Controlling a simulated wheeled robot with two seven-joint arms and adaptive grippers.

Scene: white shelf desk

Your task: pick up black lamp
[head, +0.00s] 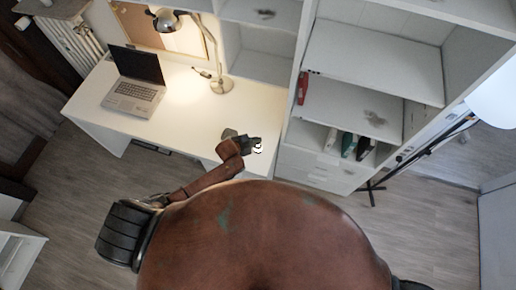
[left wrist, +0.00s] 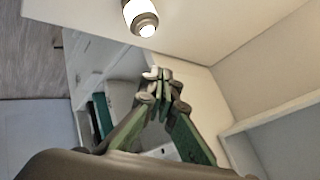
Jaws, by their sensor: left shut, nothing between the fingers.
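A desk lamp (head: 221,85) stands on the white desk beside the shelf unit. It has a round pale base, a thin jointed arm and a grey head, and it lights the desk top. My left gripper (head: 257,146) is over the desk's near right corner, below and right of the lamp base and apart from it. In the left wrist view its fingertips (left wrist: 160,86) meet, shut with nothing between them. A grey cylindrical thing with a bright white end (left wrist: 142,20) shows at the top there; I cannot tell whether it is part of the lamp. My right gripper is not in view.
An open laptop (head: 136,84) sits on the desk (head: 190,135) at the left. The white shelf unit (head: 372,65) rises close right of my left gripper, with several upright books (head: 348,145) low down. The desk between laptop and gripper is clear.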

